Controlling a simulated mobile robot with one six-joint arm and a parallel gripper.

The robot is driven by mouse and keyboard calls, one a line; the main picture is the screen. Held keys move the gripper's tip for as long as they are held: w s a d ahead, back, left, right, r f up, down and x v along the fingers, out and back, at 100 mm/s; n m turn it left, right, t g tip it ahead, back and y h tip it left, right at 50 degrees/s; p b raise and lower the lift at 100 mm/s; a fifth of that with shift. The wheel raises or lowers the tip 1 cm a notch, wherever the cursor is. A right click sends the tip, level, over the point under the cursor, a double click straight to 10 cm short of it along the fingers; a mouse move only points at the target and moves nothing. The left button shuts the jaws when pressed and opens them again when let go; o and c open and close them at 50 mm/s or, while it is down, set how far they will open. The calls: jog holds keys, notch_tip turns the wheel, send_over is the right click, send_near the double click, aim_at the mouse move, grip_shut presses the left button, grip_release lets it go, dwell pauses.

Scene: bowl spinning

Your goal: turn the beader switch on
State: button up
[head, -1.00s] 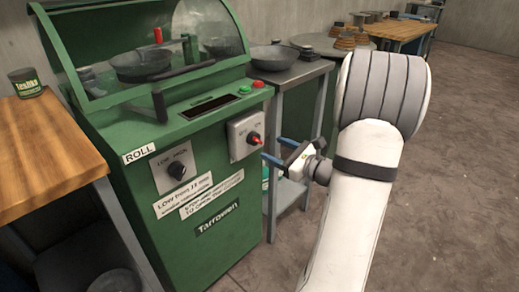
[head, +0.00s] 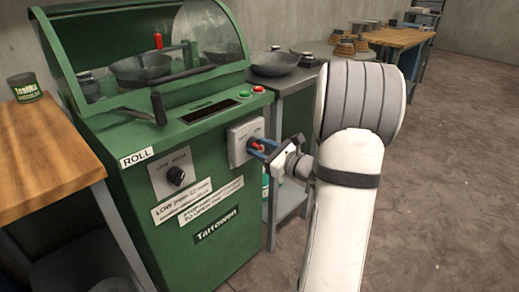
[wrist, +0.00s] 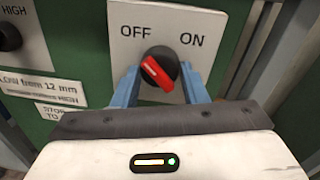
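The beader switch is a red lever on a black round knob on a pale plate, at the right of the green machine's front in the head view (head: 256,145). In the wrist view the switch (wrist: 158,72) sits below the words OFF and ON, and its red lever slants with its upper end towards OFF. My gripper (head: 262,149) is at the plate, its blue fingers on the left and right of the knob in the wrist view (wrist: 160,86). The fingers are apart, with small gaps to the knob; I cannot tell whether either touches.
A LOW/HIGH knob (head: 175,176) is on the machine's front to the left. Red and green buttons (head: 251,92) are on its top edge. A wooden table (head: 45,160) stands left, a grey bench (head: 300,95) close on the right. Open floor (head: 450,190) lies to the right.

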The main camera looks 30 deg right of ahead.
jog(key=c, duration=0.4)
jog(key=shift+a, duration=0.2)
jog(key=shift+c, duration=0.4)
jog(key=shift+d, duration=0.1)
jog(key=shift+m+p, duration=0.3)
jog(key=shift+p, duration=0.15)
jog(key=m+p, duration=0.2)
jog(key=p, duration=0.1)
jog(key=shift+r+m, duration=0.15)
jog(key=shift+m, duration=0.15)
jog(key=shift+o, duration=0.2)
jog(key=m+p, duration=0.5)
jog(key=p, duration=0.2)
jog(key=shift+s+m+t, duration=0.1)
jog(key=shift+m+t, duration=0.2)
jog(key=shift+m, duration=0.1)
jog(key=m+p, duration=0.2)
jog(key=p, duration=0.1)
jog(key=m+p, duration=0.3)
jog(key=shift+a+m, duration=0.2)
jog(key=shift+m, duration=0.1)
jog(key=shift+c, duration=0.2)
jog(key=m+p, duration=0.2)
jog(key=m+h+p, duration=0.1)
jog(key=m+p, duration=0.1)
jog(key=shift+s+f+t, duration=0.1)
jog(key=shift+f+t, duration=0.1)
jog(key=shift+t, duration=0.1)
jog(key=shift+o, duration=0.2)
jog(key=shift+m, duration=0.3)
